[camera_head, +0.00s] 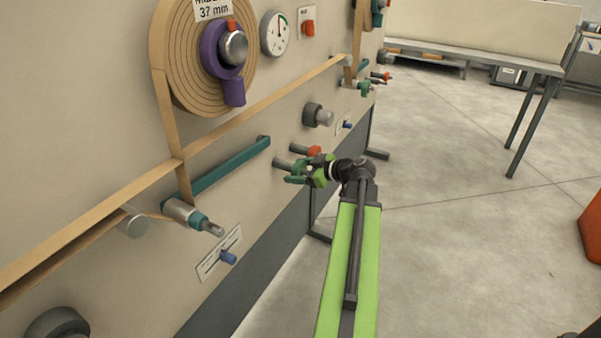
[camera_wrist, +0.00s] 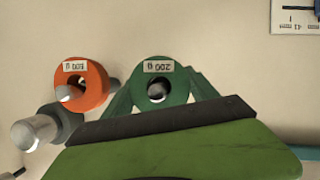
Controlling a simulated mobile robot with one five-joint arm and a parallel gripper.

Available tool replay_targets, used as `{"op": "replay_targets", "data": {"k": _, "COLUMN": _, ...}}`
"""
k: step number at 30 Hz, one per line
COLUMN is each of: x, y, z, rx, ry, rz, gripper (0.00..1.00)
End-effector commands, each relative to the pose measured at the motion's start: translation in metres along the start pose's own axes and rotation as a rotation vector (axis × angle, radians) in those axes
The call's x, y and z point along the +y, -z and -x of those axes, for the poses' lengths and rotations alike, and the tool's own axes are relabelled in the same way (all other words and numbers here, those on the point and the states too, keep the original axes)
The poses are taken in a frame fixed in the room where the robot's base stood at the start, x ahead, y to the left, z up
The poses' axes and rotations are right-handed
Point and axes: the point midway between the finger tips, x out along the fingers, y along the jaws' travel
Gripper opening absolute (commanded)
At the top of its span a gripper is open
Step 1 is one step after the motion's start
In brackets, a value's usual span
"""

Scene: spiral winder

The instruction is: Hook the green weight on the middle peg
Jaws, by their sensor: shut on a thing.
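The green weight (camera_head: 297,170) is a thick ring marked 200 g, beside the machine's front panel. My gripper (camera_head: 310,172) is shut on it. In the wrist view the green weight (camera_wrist: 158,68) shows above my gripper's green and black jaw (camera_wrist: 165,130). A grey rounded peg end shows in its hole; how far the peg passes through cannot be told. An orange weight (camera_wrist: 97,84) hangs on a peg beside it, to the left. The orange weight also shows in the head view (camera_head: 314,151). Which peg is the middle one is not clear.
A teal lever (camera_head: 228,168) and a roller end (camera_head: 192,215) stick out at left. A grey knob (camera_head: 316,115) juts out above my gripper.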

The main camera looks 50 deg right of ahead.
Motion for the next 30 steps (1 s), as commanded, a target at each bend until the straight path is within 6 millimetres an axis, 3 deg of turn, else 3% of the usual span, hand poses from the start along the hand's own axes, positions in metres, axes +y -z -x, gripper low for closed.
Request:
{"op": "replay_targets", "data": {"k": 7, "x": 0.000, "y": 0.000, "z": -0.001, "rx": 0.001, "ry": 0.000, "rz": 0.000, "gripper": 0.00}}
{"op": "replay_targets", "data": {"k": 8, "x": 0.000, "y": 0.000, "z": -0.001, "rx": 0.001, "ry": 0.000, "rz": 0.000, "gripper": 0.70}}
{"op": "replay_targets", "data": {"k": 13, "x": 0.000, "y": 0.000, "z": -0.001, "rx": 0.001, "ry": 0.001, "rz": 0.000, "gripper": 0.92}}
{"op": "replay_targets", "data": {"k": 23, "x": -0.001, "y": 0.001, "z": 0.001, "rx": 0.000, "ry": 0.001, "rz": 0.000, "gripper": 0.93}}
{"op": "replay_targets", "data": {"k": 26, "x": 0.000, "y": 0.003, "z": 0.013, "rx": 0.000, "ry": -0.001, "rz": -0.001, "gripper": 0.93}}
{"op": "replay_targets", "data": {"k": 30, "x": 0.000, "y": 0.005, "z": 0.048, "rx": 0.000, "ry": -0.002, "rz": -0.002, "gripper": 0.93}}
